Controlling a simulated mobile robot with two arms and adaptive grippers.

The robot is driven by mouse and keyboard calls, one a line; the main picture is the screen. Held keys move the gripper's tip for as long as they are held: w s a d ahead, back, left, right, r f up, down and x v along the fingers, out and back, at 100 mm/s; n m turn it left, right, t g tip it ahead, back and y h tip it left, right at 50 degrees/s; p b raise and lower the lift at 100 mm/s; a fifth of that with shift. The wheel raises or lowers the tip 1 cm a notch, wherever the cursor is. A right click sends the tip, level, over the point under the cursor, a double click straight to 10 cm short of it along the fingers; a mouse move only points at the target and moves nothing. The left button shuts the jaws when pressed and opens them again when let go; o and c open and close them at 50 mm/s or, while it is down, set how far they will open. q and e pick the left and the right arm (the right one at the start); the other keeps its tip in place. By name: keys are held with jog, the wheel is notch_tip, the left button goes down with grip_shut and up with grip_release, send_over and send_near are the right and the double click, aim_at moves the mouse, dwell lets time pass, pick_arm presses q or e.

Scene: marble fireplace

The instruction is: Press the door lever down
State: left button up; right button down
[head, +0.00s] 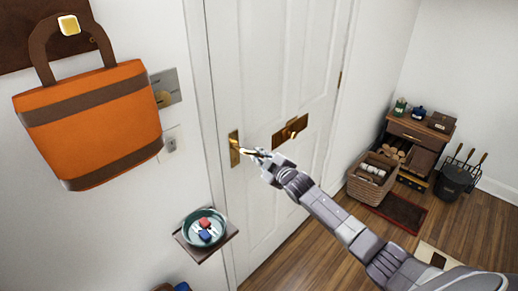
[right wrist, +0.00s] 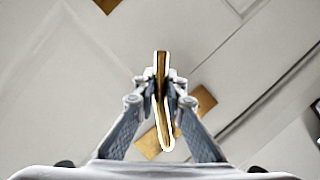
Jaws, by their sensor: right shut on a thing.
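The white panelled door (head: 270,70) stands in the middle of the head view and looks closed. Its brass lever (head: 246,152) sticks out from a brass plate (head: 234,149) at the door's left edge. My right gripper (head: 262,157) is at the lever, and its hand hides part of it. In the right wrist view the lever (right wrist: 166,130) lies between the two fingers of my right gripper (right wrist: 161,84), which are shut on it. The lever looks about level in the head view; a small tilt is hard to tell. My left gripper is not in view.
A brass letter plate (head: 290,132) is right of the lever. An orange bag (head: 90,125) hangs on the left wall. A small shelf with a teal bowl (head: 205,238) juts out below left. A basket (head: 370,190) and a low cabinet (head: 420,135) stand at right.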

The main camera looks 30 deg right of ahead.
jog(key=shift+s+a+f, duration=0.1)
jog(key=shift+f, duration=0.15)
jog(key=shift+m, duration=0.3)
jog(key=c, duration=2)
grip_release()
jog(key=shift+o, duration=0.2)
jog(key=v, duration=1.2)
